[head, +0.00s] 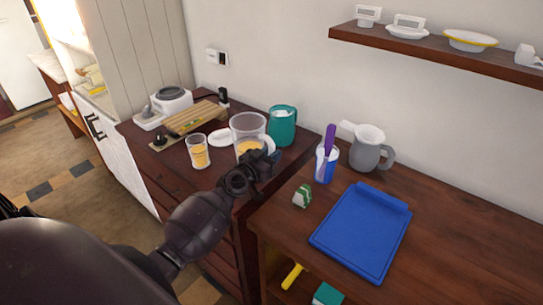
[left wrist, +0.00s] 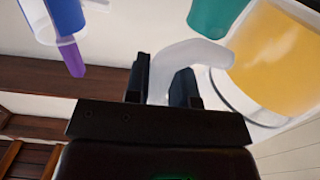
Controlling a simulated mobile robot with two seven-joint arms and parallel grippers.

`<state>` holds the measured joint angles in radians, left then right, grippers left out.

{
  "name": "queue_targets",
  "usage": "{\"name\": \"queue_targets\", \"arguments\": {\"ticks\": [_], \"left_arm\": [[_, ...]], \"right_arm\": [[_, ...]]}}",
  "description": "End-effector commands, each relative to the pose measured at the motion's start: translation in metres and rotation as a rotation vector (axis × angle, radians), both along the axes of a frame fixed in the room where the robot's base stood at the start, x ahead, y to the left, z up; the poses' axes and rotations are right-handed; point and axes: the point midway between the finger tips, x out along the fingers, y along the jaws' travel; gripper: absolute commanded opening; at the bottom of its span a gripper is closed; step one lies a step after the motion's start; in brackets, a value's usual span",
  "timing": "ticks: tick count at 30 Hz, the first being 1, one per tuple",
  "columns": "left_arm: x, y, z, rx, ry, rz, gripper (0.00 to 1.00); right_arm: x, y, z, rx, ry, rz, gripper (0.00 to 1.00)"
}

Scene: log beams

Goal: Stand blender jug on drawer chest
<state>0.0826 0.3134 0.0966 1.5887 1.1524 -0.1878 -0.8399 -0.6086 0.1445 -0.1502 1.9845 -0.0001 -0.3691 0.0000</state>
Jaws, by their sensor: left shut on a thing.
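The blender jug (head: 247,126) is a clear jug with yellow contents, upright over the top of the dark brown drawer chest (head: 172,160). My left gripper (head: 262,165) is shut on the jug's pale handle. In the left wrist view the handle sits between the fingers of the left gripper (left wrist: 170,88), and the jug's yellow-filled body (left wrist: 280,60) fills the right side. My gripper hides the jug's lower part in the head view, so I cannot tell whether its base touches the chest. My right gripper is not in view.
A glass of yellow drink (head: 198,152), a teal pitcher (head: 282,126), a white plate (head: 220,138) and a wooden board (head: 195,117) crowd the chest top. The brown table at right holds a blue tray (head: 362,232), a grey jug (head: 370,150) and a blue cup (head: 326,166).

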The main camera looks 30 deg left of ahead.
Motion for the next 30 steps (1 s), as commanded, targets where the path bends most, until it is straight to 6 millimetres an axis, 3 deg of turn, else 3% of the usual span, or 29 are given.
{"name": "queue_targets", "arguments": {"ticks": [7, 8, 12, 24, 30], "left_arm": [[0.0, 0.0, -0.003, 0.003, -0.002, 0.0, 0.0], [0.0, 0.0, -0.003, 0.001, 0.0, 0.0, 0.28], [0.0, 0.0, -0.002, 0.0, -0.001, 0.0, 0.48], [0.0, 0.0, 0.003, -0.002, -0.001, 0.0, 0.48], [-0.029, 0.002, 0.0, 0.001, 0.002, 0.0, 0.48]], "right_arm": [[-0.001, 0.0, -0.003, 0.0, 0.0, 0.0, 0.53], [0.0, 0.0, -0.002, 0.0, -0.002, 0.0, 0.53], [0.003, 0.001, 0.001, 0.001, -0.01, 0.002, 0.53], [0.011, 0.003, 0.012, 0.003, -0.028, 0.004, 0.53], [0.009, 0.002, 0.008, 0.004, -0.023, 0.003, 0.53]]}}
